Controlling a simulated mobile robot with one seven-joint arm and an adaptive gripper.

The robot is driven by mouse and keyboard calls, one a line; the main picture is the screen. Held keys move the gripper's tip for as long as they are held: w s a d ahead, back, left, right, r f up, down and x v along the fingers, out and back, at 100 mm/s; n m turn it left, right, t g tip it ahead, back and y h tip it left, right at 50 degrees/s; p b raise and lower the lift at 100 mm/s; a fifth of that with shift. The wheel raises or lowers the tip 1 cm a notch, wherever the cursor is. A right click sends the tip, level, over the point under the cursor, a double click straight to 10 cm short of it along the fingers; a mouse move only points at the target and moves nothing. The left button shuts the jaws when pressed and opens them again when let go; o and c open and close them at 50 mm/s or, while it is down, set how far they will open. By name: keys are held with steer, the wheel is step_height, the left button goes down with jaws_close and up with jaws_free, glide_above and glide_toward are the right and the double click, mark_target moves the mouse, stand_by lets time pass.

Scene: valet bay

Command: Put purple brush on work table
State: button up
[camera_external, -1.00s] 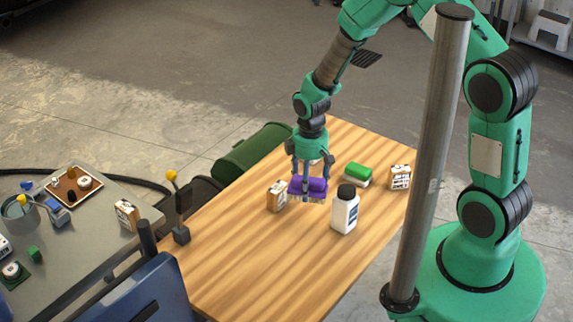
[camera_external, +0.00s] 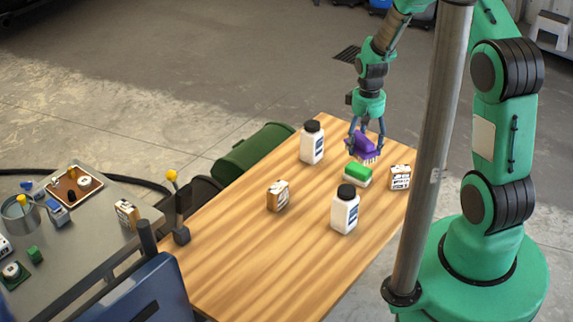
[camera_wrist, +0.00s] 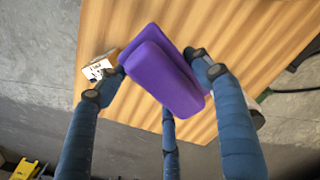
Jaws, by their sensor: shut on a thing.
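The purple brush (camera_external: 364,146) is held in my gripper (camera_external: 366,145), bristles down, over the far right part of the wooden work table (camera_external: 240,255). I cannot tell whether the bristles touch the top. In the wrist view the purple brush (camera_wrist: 163,70) lies between the blue fingers of my gripper (camera_wrist: 165,75), with the table (camera_wrist: 225,30) beneath it. A green-topped brush (camera_external: 358,174) stands just in front of it on the table.
A white bottle (camera_external: 312,146) stands left of my gripper and another white bottle (camera_external: 345,212) nearer the front. A grey side table (camera_external: 95,235) stands left.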

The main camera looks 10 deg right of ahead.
steer(key=w+d+r+m, duration=0.1)
steer(key=d+m, duration=0.3)
steer(key=d, duration=0.7)
steer(key=shift+w+r+p, duration=0.25)
steer(key=shift+w+p, duration=0.15)
steer(key=shift+w, duration=0.4)
steer(key=shift+a, duration=0.1)
steer(key=w+d+f+m+b, duration=0.1)
steer(key=w+m, duration=0.4)
steer(key=m, duration=0.8)
steer(key=w+d+f+m+b, duration=0.1)
steer(key=w+f+m+b, duration=0.3)
steer(key=m, duration=1)
steer(key=shift+w+d+f+b, duration=0.15)
steer(key=shift+w+d+b, duration=0.15)
steer(key=shift+w+b, duration=0.4)
steer(key=shift+s, duration=0.1)
steer(key=shift+f, duration=0.1)
steer(key=shift+f+b, duration=0.65)
steer(key=shift+f, duration=2.35)
